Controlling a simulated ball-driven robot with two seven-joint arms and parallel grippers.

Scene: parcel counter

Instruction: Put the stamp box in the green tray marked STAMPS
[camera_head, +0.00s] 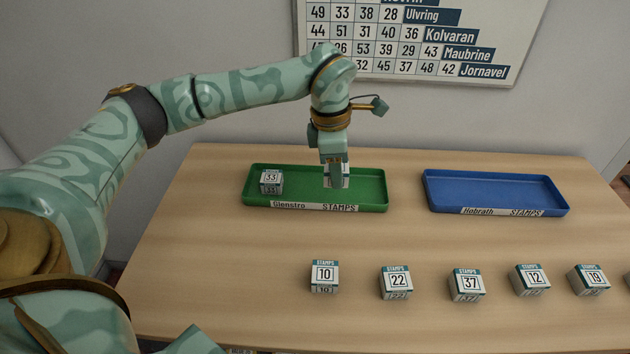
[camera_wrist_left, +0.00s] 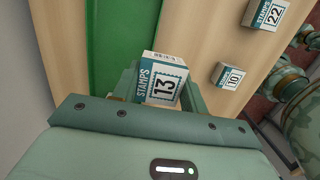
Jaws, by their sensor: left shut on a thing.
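My left gripper (camera_head: 336,184) is over the right half of the green tray (camera_head: 372,186), whose front label reads Glenstro STAMPS. It is shut on a white and teal stamp box marked 13 (camera_wrist_left: 163,86), which shows between the fingers in the left wrist view. In the head view the fingers partly cover this box (camera_head: 345,176); I cannot tell whether it touches the tray floor. Another stamp box marked 33 (camera_head: 271,181) sits at the tray's left end. My right gripper is not in view.
Several stamp boxes stand in a row near the front, including 10 (camera_head: 324,276), 22 (camera_head: 396,282) and 37 (camera_head: 466,285). A chart (camera_head: 420,40) of numbers and names hangs on the wall.

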